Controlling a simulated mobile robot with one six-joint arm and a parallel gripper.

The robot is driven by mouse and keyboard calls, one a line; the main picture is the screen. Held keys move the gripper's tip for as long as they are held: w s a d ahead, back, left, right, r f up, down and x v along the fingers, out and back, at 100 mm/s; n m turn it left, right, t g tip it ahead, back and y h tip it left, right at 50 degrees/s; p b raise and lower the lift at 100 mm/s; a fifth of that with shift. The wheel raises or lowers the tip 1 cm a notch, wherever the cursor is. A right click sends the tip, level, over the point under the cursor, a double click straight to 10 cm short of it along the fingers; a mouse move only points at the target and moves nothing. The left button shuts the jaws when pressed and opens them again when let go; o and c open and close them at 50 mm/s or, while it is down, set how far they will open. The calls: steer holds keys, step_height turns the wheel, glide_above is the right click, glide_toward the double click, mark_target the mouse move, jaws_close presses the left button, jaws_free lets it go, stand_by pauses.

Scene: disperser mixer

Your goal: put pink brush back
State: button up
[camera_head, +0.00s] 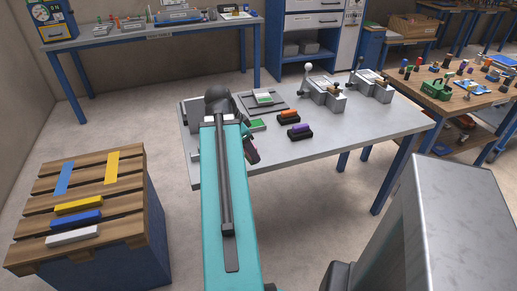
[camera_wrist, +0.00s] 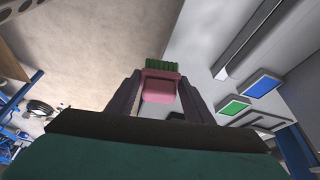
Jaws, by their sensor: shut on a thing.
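My gripper (camera_wrist: 160,84) is shut on the pink brush (camera_wrist: 160,91) in the wrist view. The brush has a pink body and green bristles pointing up in that picture, away from my gripper. An orange brush (camera_head: 288,114) and a purple brush (camera_head: 300,130) sit in black holders on the table. No empty holder can be made out; my arm hides part of the table.
A wooden-topped box (camera_head: 135,195) with coloured bars stands at left. A workbench (camera_head: 150,36) lies behind.

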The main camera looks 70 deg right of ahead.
steer(key=s, duration=0.1)
steer(key=s+m, duration=0.1)
steer(key=s, duration=0.1)
steer(key=s+d+m, duration=0.1)
steer(key=s, duration=0.1)
steer(key=shift+f+g+y, duration=0.25)
steer(key=shift+g+y, duration=0.05)
steer(key=shift+w+d, duration=0.1)
steer(key=w+d, duration=0.2)
steer(key=d, duration=0.2)
steer(key=w+d+f+p, duration=0.1)
steer(key=w+d, duration=0.2)
steer(key=d, duration=0.2)
steer(key=w+d+p, duration=0.1)
steer(key=w+d, duration=0.1)
steer(key=d, duration=0.2)
steer(key=shift+w+d+f, duration=0.25)
steer(key=shift+w+d, duration=0.05)
steer(key=shift+d, duration=0.1)
steer(key=shift+f+p, duration=0.6)
steer(key=shift+f, duration=1.15)
steer(key=shift+f, duration=0.2)
